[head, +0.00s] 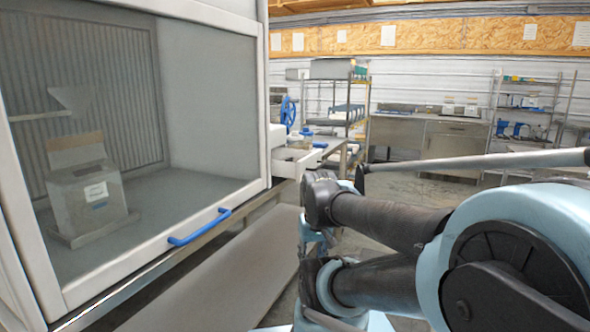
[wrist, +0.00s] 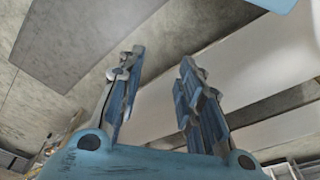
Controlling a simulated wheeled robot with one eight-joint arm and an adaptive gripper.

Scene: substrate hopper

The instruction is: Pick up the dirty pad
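I cannot make out a dirty pad in either view. My gripper (wrist: 158,70) shows in the wrist view with its two fingers apart and nothing between them. The wrist view looks past the fingers at pale flat panels and a grey surface. In the head view my arm fills the lower right and hides what lies behind it; the fingers cannot be made out there.
A glass-fronted cabinet with a blue handle (head: 200,227) stands at the left; its front looks closed. A grey box with a label (head: 90,202) sits inside. An open drawer (head: 297,160), a blue handwheel (head: 288,112), shelving (head: 336,110) and steel cabinets (head: 455,152) stand beyond.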

